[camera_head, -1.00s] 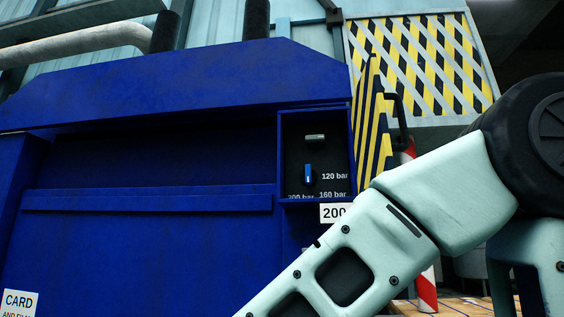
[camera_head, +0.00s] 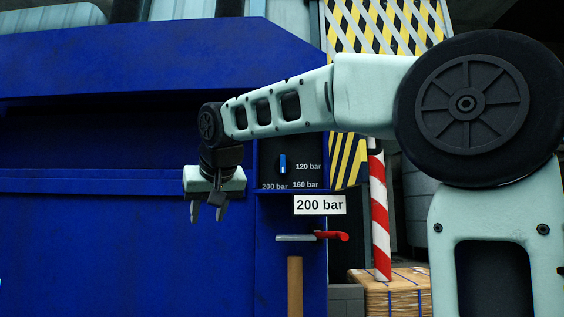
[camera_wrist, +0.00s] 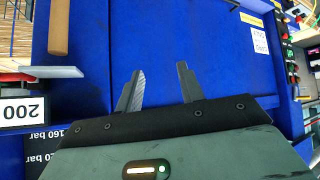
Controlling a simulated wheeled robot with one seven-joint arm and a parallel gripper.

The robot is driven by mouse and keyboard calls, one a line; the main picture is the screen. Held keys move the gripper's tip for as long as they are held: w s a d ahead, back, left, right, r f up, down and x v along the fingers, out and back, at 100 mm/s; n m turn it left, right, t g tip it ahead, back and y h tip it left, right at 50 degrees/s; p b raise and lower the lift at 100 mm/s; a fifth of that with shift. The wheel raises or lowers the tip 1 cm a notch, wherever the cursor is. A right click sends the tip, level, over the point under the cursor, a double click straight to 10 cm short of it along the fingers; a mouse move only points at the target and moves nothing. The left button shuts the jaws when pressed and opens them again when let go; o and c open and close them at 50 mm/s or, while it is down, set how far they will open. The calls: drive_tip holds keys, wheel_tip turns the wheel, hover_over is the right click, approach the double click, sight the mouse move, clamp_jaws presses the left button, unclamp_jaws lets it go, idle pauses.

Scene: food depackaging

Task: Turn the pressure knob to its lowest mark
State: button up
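The pressure knob (camera_head: 282,164) is a small blue upright knob with a pale mark, in a dark recessed panel (camera_head: 265,172) on the blue machine. Beside and below it are the labels 120 bar (camera_head: 308,167), 160 bar (camera_head: 305,185) and 200 bar (camera_head: 274,187). I cannot tell exactly which label its mark points to. My gripper (camera_head: 209,213) is left of the panel and lower than the knob, fingers pointing down, apart from it. In the wrist view my gripper (camera_wrist: 160,76) is open and empty; the knob is not visible there.
A white 200 bar sign (camera_head: 320,205) is under the panel. Below it, a red-handled lever (camera_head: 330,236) sticks out. A red-and-white post (camera_head: 379,215) and strapped cartons (camera_head: 396,295) stand at right. My arm crosses over the panel's top.

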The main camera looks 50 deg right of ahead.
drive_tip(key=s+d+r+m+h+p, duration=0.1)
drive_tip(key=s+d+r+m+h, duration=0.1)
drive_tip(key=d+r, duration=0.4)
drive_tip(key=s+d+r+m+h+p, duration=0.1)
drive_tip(key=d+r+h, duration=0.15)
drive_tip(key=r, duration=0.55)
drive_tip(key=m+h, duration=0.2)
drive_tip(key=m, duration=0.1)
approach(282, 161)
drive_tip(key=p+x, duration=0.7)
drive_tip(key=x, duration=0.1)
drive_tip(key=shift+w+d+f, duration=0.1)
drive_tip(key=shift+w+d, duration=0.05)
drive_tip(key=shift+d, duration=0.15)
drive_tip(key=shift+c, duration=0.4)
clamp_jaws()
